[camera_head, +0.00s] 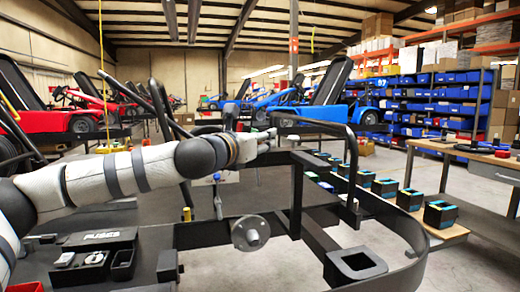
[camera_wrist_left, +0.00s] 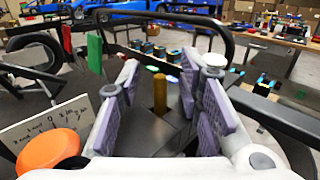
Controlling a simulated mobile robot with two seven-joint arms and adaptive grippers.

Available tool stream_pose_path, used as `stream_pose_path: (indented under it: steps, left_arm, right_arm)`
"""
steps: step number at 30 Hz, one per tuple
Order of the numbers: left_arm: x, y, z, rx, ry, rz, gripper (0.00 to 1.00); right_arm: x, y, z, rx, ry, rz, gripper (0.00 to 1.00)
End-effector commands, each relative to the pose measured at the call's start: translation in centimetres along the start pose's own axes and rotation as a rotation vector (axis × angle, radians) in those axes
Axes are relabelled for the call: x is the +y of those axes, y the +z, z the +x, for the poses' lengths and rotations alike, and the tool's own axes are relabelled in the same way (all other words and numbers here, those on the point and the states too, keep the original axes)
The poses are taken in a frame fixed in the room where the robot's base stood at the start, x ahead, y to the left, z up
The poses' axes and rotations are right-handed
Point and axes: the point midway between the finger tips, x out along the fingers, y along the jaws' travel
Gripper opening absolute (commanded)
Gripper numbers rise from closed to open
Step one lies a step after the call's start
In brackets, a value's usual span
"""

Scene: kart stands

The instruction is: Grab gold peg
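The gold peg (camera_wrist_left: 160,94) stands upright on a dark flat surface in the left wrist view. It is between the two purple-padded fingers of my left gripper (camera_wrist_left: 165,90), a little beyond them, with clear gaps on both sides. My left gripper is open and empty. In the head view my left arm reaches in from the left and the gripper (camera_head: 262,143) is above the black kart frame; I cannot make out the gold peg clearly there. My right gripper is in neither view.
The black kart frame (camera_head: 345,135) has a raised tube bar close beyond my left gripper. A white card with writing (camera_wrist_left: 48,128) and an orange disc (camera_wrist_left: 50,150) are at the left in the wrist view. A wooden workbench (camera_head: 465,154) is at the right.

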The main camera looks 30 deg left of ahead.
Motion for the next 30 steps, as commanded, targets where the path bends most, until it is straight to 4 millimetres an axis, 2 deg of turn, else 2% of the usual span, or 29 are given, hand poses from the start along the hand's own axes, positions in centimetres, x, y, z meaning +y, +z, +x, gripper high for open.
stream_pose_path:
  steps: [2,3,7,20,23,25,30]
  left_arm:
    - [0.0,0.0,0.0,0.0,0.0,0.0,0.33]
    - [0.0,0.0,-0.1,0.0,0.0,0.0,0.28]
    - [0.0,0.0,-0.1,0.0,0.0,0.0,0.0]
    - [0.0,0.5,-0.1,-0.001,0.0,0.0,0.0]
    - [0.0,2.1,-0.2,-0.006,0.0,0.0,0.0]
    - [0.0,3.9,-0.3,-0.012,0.0,-0.001,0.0]
    - [0.0,9.1,-4.3,-0.027,-0.002,-0.002,0.0]
  right_arm:
    - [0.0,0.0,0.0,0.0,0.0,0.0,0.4]
    - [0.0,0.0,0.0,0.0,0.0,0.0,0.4]
    - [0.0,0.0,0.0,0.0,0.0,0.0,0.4]
    - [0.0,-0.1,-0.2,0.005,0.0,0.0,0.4]
    - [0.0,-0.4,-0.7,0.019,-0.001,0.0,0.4]
    - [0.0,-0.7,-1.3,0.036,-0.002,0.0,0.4]
    - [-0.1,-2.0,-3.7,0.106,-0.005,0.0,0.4]
